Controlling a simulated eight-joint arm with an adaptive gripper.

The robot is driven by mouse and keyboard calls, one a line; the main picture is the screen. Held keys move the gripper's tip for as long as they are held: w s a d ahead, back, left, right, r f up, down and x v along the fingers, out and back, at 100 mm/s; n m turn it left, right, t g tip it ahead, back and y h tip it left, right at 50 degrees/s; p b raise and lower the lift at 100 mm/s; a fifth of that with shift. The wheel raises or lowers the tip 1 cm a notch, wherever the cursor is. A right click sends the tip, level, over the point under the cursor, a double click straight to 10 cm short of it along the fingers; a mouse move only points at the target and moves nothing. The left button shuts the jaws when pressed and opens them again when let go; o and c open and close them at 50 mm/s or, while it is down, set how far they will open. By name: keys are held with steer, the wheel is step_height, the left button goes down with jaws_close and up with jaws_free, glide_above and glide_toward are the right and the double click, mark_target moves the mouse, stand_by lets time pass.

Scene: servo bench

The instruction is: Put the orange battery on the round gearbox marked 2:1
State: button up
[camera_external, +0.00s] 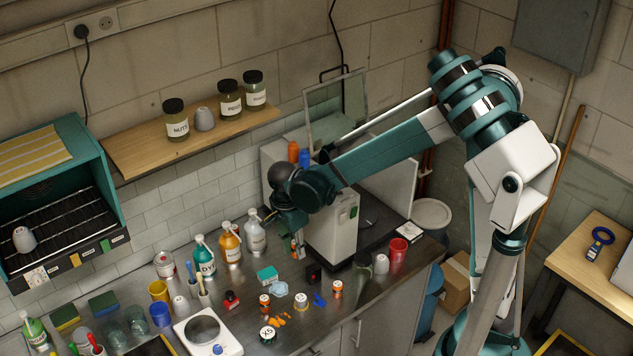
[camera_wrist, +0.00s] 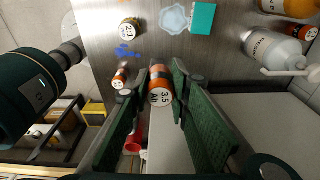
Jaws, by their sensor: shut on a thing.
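My gripper (camera_external: 297,249) is shut on an orange battery (camera_wrist: 158,84) with a white end label that reads 3.5 Ah. In the external view the battery (camera_external: 294,244) is a small orange patch between the fingers, above the bench and left of the white machine. The round gearbox marked 2:1 (camera_wrist: 130,27) stands upright at the top of the wrist view, apart from the battery.
Similar orange-and-white cylinders (camera_external: 337,288) (camera_external: 265,300) stand near the gearbox. Bottles (camera_external: 229,243) stand left of my gripper, the tall white machine (camera_external: 332,225) right.

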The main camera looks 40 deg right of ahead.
glide_above(302, 295)
steer(key=f, duration=0.1)
steer(key=shift+a+f+p, duration=0.15)
steer(key=shift+a+p, duration=0.05)
steer(key=shift+p, duration=0.15)
steer(key=shift+f, duration=2.95)
steer(key=shift+f, duration=0.1)
steer(key=shift+f, duration=2)
steer(key=shift+f, duration=0.1)
